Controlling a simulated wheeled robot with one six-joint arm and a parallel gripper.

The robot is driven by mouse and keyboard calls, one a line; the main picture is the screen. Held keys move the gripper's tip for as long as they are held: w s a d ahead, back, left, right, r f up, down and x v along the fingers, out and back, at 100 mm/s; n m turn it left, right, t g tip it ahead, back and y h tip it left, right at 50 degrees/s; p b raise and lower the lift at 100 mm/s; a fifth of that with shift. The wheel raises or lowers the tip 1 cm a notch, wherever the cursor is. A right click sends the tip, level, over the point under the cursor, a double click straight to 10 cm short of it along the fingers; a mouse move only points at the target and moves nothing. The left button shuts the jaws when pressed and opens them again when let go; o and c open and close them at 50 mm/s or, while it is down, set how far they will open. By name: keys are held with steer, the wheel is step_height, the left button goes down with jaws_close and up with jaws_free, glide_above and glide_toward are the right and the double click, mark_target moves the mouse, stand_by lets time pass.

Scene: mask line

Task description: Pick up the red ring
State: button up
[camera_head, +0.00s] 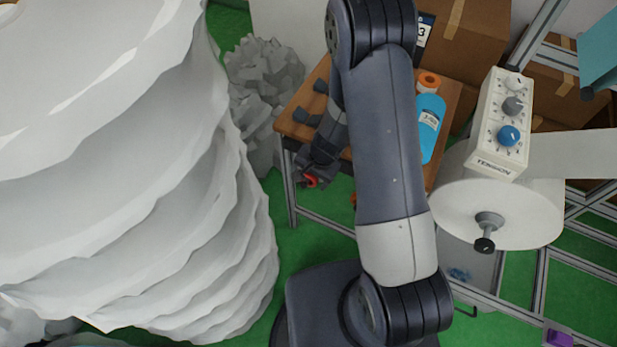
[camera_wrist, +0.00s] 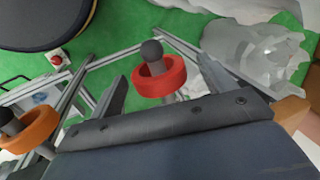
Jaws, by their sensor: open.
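The red ring (camera_wrist: 160,86) sits around a grey peg with a dark round knob (camera_wrist: 152,51) in the wrist view. In the camera_head view only a small part of the red ring (camera_head: 311,182) shows below my gripper (camera_head: 316,170). In the wrist view my gripper (camera_wrist: 161,74) is open, with one finger to the left of the ring and the other to its right. The ring appears between the fingers, and I see no clear contact. The lower part of the peg is hidden.
An orange ring (camera_wrist: 36,130) sits around another peg at the left of the wrist view. A large white stack (camera_head: 130,170) fills the left; green floor lies below.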

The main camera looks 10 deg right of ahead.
steer(key=shift+a+f, duration=0.1)
steer(key=shift+f, duration=0.4)
steer(key=shift+c, duration=0.6)
steer(key=c, duration=0.9)
steer(key=shift+c, duration=0.2)
steer(key=shift+r, duration=0.15)
